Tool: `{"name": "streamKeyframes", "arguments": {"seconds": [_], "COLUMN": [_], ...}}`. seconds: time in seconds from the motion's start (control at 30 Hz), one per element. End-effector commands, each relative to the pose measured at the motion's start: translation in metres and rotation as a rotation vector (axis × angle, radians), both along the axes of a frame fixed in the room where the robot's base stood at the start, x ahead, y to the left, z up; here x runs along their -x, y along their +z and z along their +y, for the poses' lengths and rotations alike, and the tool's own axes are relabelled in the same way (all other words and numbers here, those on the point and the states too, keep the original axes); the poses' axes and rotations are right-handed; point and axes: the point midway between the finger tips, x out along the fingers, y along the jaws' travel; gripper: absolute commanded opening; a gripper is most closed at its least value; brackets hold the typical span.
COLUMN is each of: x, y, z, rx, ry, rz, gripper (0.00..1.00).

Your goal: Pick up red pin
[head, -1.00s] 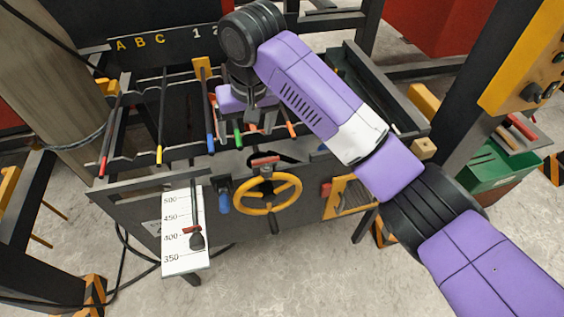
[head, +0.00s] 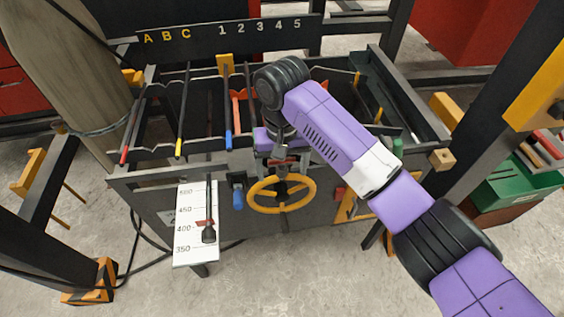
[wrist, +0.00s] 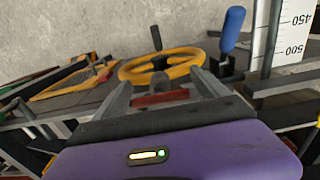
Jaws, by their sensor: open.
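The red pin (head: 284,163) is a short red bar at the front panel, just above the top of the yellow handwheel (head: 252,192). My gripper (head: 279,152) is right above and against it in the head view, partly hiding it. In the wrist view my gripper (wrist: 160,80) is open, with one grey finger on each side of the red pin (wrist: 160,98). The pin lies crosswise between the fingers, near the palm edge. Whether the fingers touch it cannot be told. The yellow handwheel (wrist: 135,72) lies just beyond the fingertips.
A blue handle (head: 238,192) hangs left of the wheel; it also shows in the wrist view (wrist: 232,28). A white scale board (head: 190,250) stands further left. Colour-tipped rods (head: 180,125) lie across the rack behind. A yellow-framed opening (head: 350,212) is on the right. Floor in front is clear.

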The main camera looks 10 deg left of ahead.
Motion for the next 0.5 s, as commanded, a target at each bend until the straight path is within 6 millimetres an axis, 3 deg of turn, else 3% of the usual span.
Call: {"name": "streamKeyframes", "arguments": {"seconds": [0.27, 0.5], "x": [-0.0002, -0.0002], "y": [-0.0029, -0.0027], "z": [0.0001, 0.0001], "rx": [-0.001, -0.001], "ry": [0.000, 0.000], "rz": [-0.001, -0.001], "gripper": [0.82, 0.35]}}
